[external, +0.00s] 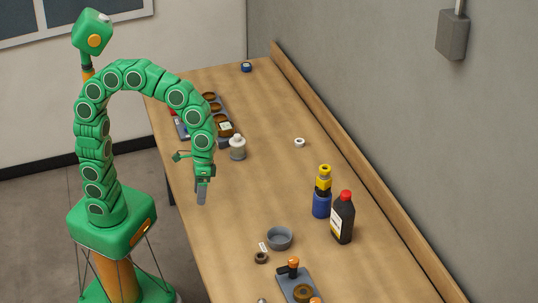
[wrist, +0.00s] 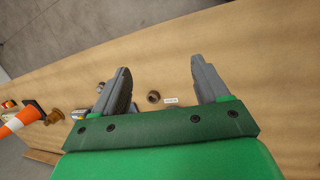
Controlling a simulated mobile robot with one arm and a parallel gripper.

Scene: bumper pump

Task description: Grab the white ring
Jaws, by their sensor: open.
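The white ring (external: 299,142) lies on the wooden table in the external view, right of my gripper and farther back, with clear wood around it. I cannot make it out in the wrist view. My gripper (external: 202,193) hangs above the table's left part, apart from the ring. In the wrist view my gripper (wrist: 161,69) shows its two grey fingers spread wide with nothing held. A small brown ring (wrist: 154,97) with a white tag (wrist: 171,100) shows farther off, between the fingers in the picture.
A pale jar (external: 237,148) stands between my gripper and a tray of brown parts (external: 209,106). A blue and yellow bottle (external: 322,200), a black bottle (external: 343,218) and a grey bowl (external: 279,238) stand nearer the front. An orange cone (wrist: 20,121) shows at the wrist view's left.

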